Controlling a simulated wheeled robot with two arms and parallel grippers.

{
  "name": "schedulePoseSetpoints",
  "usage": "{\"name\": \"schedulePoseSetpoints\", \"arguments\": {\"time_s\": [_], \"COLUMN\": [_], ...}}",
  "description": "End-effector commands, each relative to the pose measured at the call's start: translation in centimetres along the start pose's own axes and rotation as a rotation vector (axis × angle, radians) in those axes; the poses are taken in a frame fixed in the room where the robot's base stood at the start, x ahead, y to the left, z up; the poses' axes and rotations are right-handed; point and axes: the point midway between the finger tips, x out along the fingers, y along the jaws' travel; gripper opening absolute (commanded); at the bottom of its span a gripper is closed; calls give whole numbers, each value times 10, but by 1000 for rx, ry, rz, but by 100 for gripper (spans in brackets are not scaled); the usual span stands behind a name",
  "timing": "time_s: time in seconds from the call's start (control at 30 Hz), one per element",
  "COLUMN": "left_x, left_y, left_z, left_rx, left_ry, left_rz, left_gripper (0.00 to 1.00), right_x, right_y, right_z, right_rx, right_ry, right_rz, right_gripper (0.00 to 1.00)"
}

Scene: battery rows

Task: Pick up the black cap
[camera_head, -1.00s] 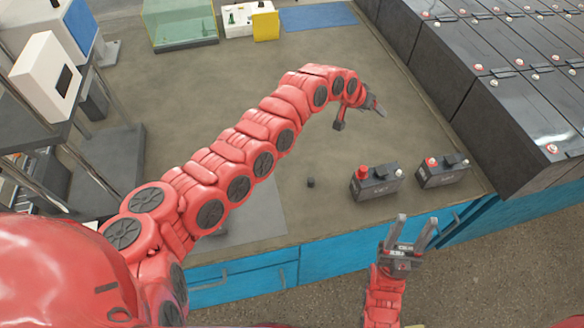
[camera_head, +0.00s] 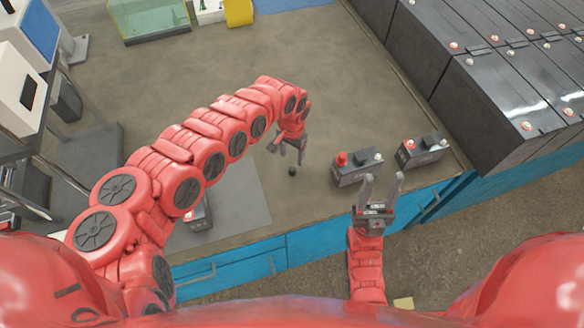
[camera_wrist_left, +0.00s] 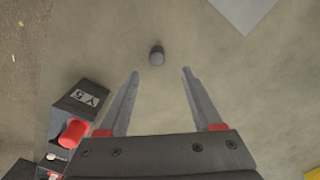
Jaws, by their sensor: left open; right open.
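The black cap (camera_head: 292,172) is a small dark cylinder standing on the brown tabletop, left of the nearer battery. In the left wrist view the cap (camera_wrist_left: 156,55) lies just beyond the fingertips, roughly midway between them and not touched. My left gripper (camera_head: 291,159) points down just above and behind the cap; in the left wrist view (camera_wrist_left: 158,72) its two fingers are open and empty. My right gripper (camera_head: 381,180) is open and empty, pointing up in front of the table's near edge.
A small battery with a red cap (camera_head: 358,169) stands right of the black cap. A second small battery (camera_head: 422,150) stands further right. Large black batteries (camera_head: 503,105) line the right side. A grey mat (camera_head: 236,210) lies on the left. The table's middle is clear.

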Motion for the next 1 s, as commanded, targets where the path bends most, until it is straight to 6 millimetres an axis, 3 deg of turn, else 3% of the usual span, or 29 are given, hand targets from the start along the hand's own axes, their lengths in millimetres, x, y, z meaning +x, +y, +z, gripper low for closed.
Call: {"name": "schedulePoseSetpoints", "arguments": {"time_s": [0.23,0.53,0.83,0.87,1.0], "left_x": [16,55,59,59,59], "left_y": [3,6,4,4,4], "left_z": [2,4,5,5,5], "left_rx": [1,1,1,1,1], "left_ry": [-1,2,1,1,1], "left_rz": [2,1,-1,-1,-1], "left_gripper": [66,66,66,65,40], "right_x": [8,12,12,12,12], "right_y": [0,1,1,1,1], "right_z": [-1,-2,-2,-2,-2], "right_rx": [0,0,0,0,0], "right_ry": [0,0,0,0,0], "right_rz": [0,0,0,0,0], "right_gripper": [50,50,50,50,50]}}
